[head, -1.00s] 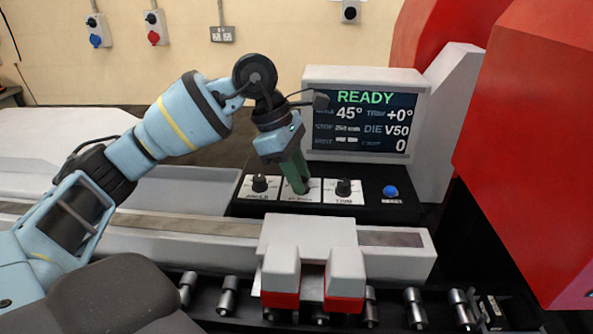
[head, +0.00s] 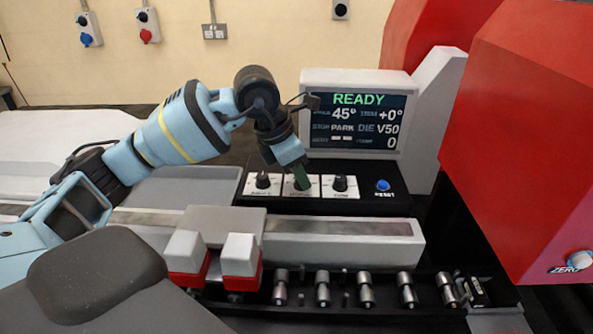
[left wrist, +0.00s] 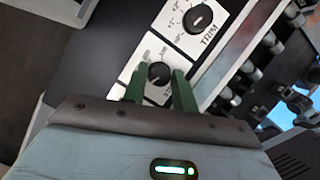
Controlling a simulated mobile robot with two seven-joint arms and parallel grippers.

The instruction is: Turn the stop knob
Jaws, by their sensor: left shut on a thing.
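The control panel carries three black knobs on white plates. The middle one, the stop knob (left wrist: 159,73), shows between my green fingers in the left wrist view. My left gripper (head: 301,180) reaches down onto it and is shut on it; its fingers hide most of the knob in the head view. The display (head: 358,115) reads READY, 45°, STOP PARK, TRIM +0°, DIE V50 and 0. My right gripper is not in view.
The angle knob (head: 263,180) and trim knob (head: 340,183) flank the gripper closely. A blue reset button (head: 383,185) is to the right. A carriage with two white-and-red blocks (head: 240,255) stands on the rail in front. Red machine housing (head: 520,140) fills the right.

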